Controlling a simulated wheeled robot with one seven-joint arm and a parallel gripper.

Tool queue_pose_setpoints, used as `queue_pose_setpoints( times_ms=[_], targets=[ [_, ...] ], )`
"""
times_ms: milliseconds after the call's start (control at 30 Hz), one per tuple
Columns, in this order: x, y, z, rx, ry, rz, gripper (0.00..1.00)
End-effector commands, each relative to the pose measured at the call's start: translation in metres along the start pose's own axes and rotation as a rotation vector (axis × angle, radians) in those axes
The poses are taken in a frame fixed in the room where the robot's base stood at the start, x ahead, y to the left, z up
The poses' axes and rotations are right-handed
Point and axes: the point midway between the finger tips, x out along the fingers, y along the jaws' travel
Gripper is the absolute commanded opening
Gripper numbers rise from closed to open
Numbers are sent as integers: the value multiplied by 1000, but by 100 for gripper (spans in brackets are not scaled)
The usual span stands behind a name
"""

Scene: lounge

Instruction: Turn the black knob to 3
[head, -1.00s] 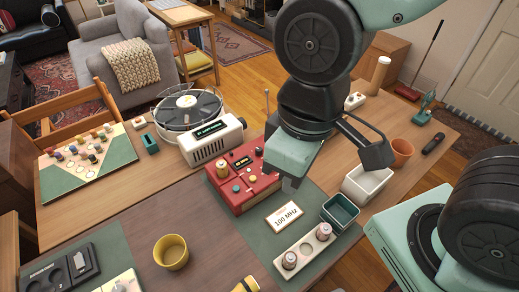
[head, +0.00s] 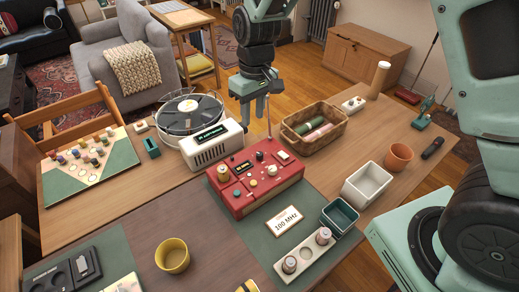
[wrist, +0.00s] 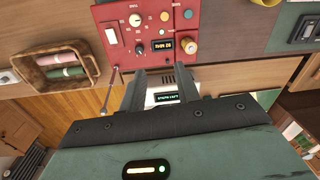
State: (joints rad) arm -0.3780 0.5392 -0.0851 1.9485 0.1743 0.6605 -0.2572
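The black knob (head: 259,155) is a small round knob on the top face of the red box (head: 215,184), beside the box's display. It also shows in the wrist view (wrist: 140,48), between a white switch and the display. Its pointer setting is too small to read. My gripper (head: 253,121) hangs behind the red box with its fingers pointing down, apart from the knob. In the wrist view my gripper (wrist: 160,72) has its two fingers spread with nothing between them.
A white device with a display (head: 211,143) stands left of the box. A thin antenna (head: 268,118) rises at the box's back edge. A wicker basket (head: 327,138) is to the right. A card reading 100 MHz (head: 284,221) lies in front.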

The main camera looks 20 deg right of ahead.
Motion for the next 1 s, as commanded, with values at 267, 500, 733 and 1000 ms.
queue_pose_setpoints(
  times_ms=[267, 500, 733, 1000],
  targets=[
    [28, 54, -29, 27, -9, 62, 32],
    [55, 56, -28, 27, -14, 62, 32],
    [102, 58, -28, 26, -15, 62, 32],
    [154, 62, -27, 28, -13, 62, 32]
  ],
)
